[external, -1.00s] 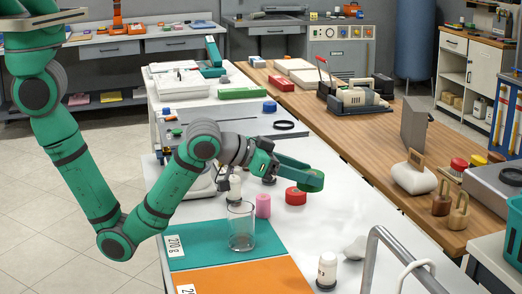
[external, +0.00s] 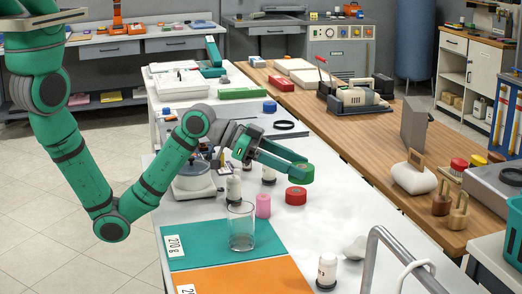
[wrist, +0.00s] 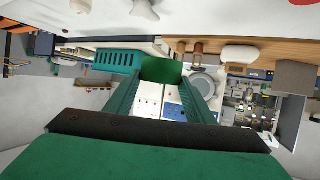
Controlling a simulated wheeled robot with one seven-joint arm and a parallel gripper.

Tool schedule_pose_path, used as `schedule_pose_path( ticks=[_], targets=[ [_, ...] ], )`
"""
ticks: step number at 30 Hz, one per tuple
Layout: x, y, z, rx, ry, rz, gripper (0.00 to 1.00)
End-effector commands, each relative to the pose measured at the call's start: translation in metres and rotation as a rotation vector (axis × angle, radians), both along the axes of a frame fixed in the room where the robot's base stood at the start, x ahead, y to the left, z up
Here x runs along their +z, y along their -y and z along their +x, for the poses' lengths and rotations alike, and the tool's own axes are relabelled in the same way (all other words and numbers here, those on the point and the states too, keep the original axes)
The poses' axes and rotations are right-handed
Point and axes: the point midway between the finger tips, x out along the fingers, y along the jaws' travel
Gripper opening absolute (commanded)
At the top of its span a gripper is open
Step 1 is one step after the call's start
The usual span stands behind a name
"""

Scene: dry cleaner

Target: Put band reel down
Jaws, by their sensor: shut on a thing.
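The band reel is a short green roll (external: 302,174), held at the tips of my gripper (external: 296,168) above the white table (external: 335,215). My gripper's two long green fingers are shut on it. In the wrist view the green reel (wrist: 161,70) shows between the fingertips. In the external view it appears just above and behind a red roll (external: 296,196) that lies on the table. I cannot tell the exact height of the reel over the table.
A pink cylinder (external: 263,206), a glass beaker (external: 241,227) and white bottles (external: 327,271) stand nearby. Teal (external: 195,245) and orange (external: 255,279) mats lie at the front. A black ring (external: 284,125) lies farther back. The table right of the red roll is clear.

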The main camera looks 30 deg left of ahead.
Motion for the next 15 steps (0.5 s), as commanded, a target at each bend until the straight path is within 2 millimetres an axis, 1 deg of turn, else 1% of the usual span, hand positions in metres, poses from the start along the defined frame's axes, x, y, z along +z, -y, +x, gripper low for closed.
schedule_pose_path(
  ticks=[1,4,15],
  targets=[
    [0.000,-0.006,0.003,-0.012,0.001,-0.002,0.26],
    [0.001,-0.014,0.004,-0.048,0.000,-0.005,0.26],
    [0.004,-0.038,0.000,-0.147,0.003,-0.012,0.26]
  ],
)
